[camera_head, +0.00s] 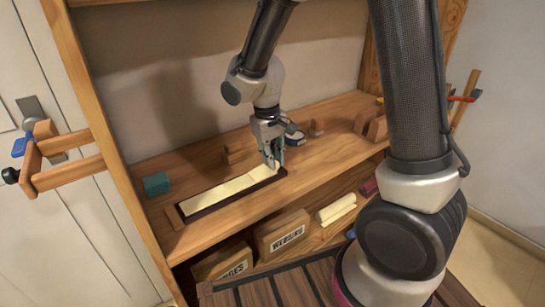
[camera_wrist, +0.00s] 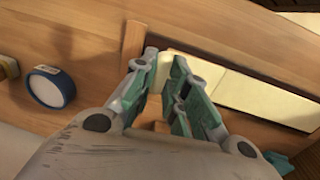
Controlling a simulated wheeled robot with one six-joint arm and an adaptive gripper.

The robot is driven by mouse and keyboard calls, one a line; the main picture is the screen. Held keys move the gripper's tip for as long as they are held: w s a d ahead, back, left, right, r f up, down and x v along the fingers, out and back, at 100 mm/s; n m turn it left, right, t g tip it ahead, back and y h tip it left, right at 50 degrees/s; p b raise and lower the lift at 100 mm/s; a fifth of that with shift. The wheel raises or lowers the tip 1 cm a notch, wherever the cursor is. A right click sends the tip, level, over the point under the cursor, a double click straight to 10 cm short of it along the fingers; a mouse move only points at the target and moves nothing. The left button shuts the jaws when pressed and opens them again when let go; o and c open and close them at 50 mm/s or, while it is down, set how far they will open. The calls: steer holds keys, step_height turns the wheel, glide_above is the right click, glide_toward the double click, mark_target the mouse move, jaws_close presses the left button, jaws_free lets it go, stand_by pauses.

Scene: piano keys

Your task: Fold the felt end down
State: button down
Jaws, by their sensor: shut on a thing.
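A long cream felt strip (camera_head: 225,194) lies in a shallow dark-rimmed tray (camera_head: 187,217) on the wooden shelf. A crease or seam line crosses the strip near its right end. My gripper (camera_head: 272,164) is at that right end, pointing down, and shut on the felt end. In the wrist view the strip (camera_wrist: 250,92) runs off to the right, and my gripper (camera_wrist: 166,58) has its fingertips at the strip's left end. Some cream shows between the fingers. The gripped edge itself is mostly hidden by the fingers.
A blue-rimmed round item (camera_wrist: 50,87) stands near the gripper. Lettered boxes (camera_head: 283,233) and a cream roll (camera_head: 336,210) are on the lower shelf. Wooden uprights bound the shelf.

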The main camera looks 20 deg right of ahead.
mark_target(267, 168)
steer(key=shift+s+a+r, duration=0.15)
steer(key=shift+a+r, duration=0.25)
steer(key=shift+r, duration=0.15)
steer(key=shift+s+a+r, duration=0.15)
steer(key=shift+a+r, duration=0.25)
steer(key=shift+r, duration=0.15)
steer(key=c, duration=1.7)
jaws_free()
steer(key=shift+f, duration=0.1)
steer(key=shift+o, duration=1.4)
steer(key=shift+a, duration=0.25)
steer(key=shift+d, duration=0.1)
steer(key=shift+r, duration=0.25)
step_height(267, 168, up, 12)
steer(key=a, duration=0.1)
steer(key=shift+s+f, duration=0.2)
steer(key=shift+f, duration=0.05)
steer(key=shift+a, duration=0.1)
